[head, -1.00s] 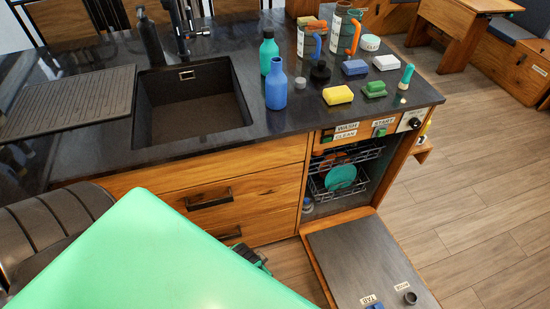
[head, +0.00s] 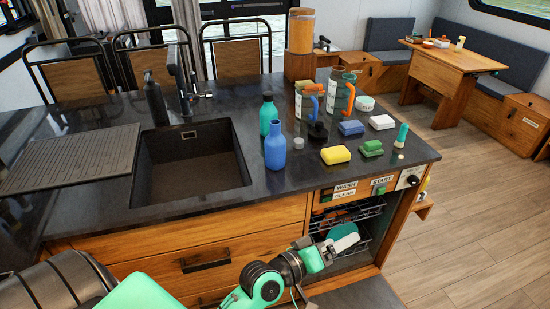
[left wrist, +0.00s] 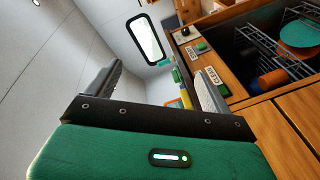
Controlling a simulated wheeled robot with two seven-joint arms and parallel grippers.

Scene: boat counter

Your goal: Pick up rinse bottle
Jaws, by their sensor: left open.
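No bottle carries a readable "rinse" label. On the counter stand an upright blue bottle (head: 275,147), a green bottle with a dark cap (head: 268,115) behind it, and a small teal-topped, pale-based bottle (head: 401,136) near the right edge. My left gripper (head: 345,243) is in front of the open dishwasher, below the counter top and apart from these bottles. In the left wrist view its two grey fingers (left wrist: 156,78) are spread with nothing between them. My right gripper is not in view.
The dishwasher racks (head: 368,217) hold a teal plate (head: 343,231). Sponges, including a yellow one (head: 336,155), two mugs and a dark scrubber crowd the counter's right half. The sink (head: 195,165) lies left. The floor (head: 470,230) at right is clear.

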